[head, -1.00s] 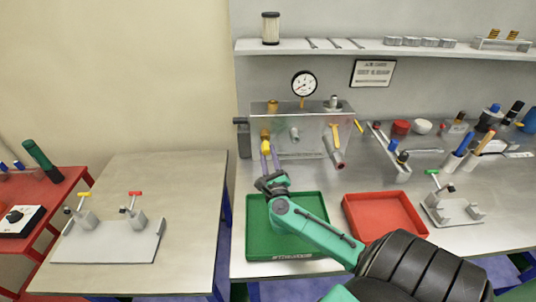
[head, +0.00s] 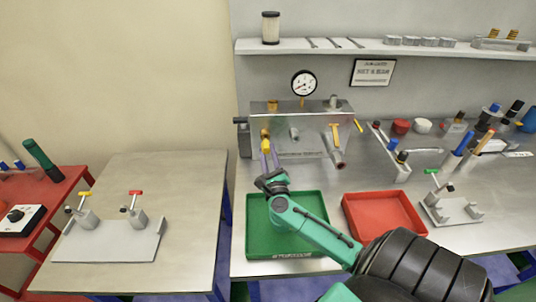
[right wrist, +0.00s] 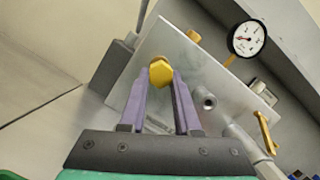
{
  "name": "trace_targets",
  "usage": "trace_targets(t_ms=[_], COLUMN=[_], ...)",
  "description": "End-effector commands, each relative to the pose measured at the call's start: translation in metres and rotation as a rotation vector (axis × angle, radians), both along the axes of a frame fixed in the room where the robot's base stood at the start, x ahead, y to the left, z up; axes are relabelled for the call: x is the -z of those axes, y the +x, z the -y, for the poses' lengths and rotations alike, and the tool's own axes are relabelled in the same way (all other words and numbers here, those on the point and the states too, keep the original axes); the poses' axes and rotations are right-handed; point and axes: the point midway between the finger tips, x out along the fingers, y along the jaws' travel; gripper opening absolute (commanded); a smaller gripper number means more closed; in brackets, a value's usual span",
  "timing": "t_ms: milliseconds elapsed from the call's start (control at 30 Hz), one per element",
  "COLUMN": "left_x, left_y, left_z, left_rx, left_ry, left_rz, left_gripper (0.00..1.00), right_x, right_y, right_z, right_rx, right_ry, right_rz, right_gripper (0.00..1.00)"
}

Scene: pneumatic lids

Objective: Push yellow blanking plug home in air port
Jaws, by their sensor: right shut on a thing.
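The yellow blanking plug (right wrist: 161,73) is between the fingertips of my right gripper (right wrist: 160,82), at the front face of the metal manifold block (right wrist: 185,62). In the head view the plug (head: 266,146) shows at the left part of the block's front, with my right gripper (head: 267,156) shut on it from the front. The plug's hex head faces the wrist camera. The port behind it is hidden, so I cannot tell how deep the plug sits. My left gripper is not in view.
A gauge (head: 303,84) stands above the block. A pipe stub (right wrist: 207,101) and a yellow-handled valve (right wrist: 265,132) are to the right of the plug. A green tray (head: 258,233) and a red tray (head: 384,217) lie in front.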

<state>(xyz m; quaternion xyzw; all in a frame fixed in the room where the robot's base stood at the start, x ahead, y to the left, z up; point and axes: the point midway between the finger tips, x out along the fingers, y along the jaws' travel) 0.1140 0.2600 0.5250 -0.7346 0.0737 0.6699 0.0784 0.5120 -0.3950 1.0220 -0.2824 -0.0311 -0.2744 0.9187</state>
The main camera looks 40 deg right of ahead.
Motion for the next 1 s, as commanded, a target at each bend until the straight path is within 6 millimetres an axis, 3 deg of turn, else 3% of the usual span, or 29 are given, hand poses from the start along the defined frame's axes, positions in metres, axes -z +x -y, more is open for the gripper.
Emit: trace_targets(t_ms=[1000], left_x=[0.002], left_y=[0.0], left_z=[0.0], left_rx=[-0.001], left_ry=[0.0], left_rz=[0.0], left_gripper=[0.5], right_x=[0.0], right_y=[0.018], right_z=[0.014], right_rx=[0.001], right_ry=[0.0], right_rz=[0.001], right_gripper=[0.0])
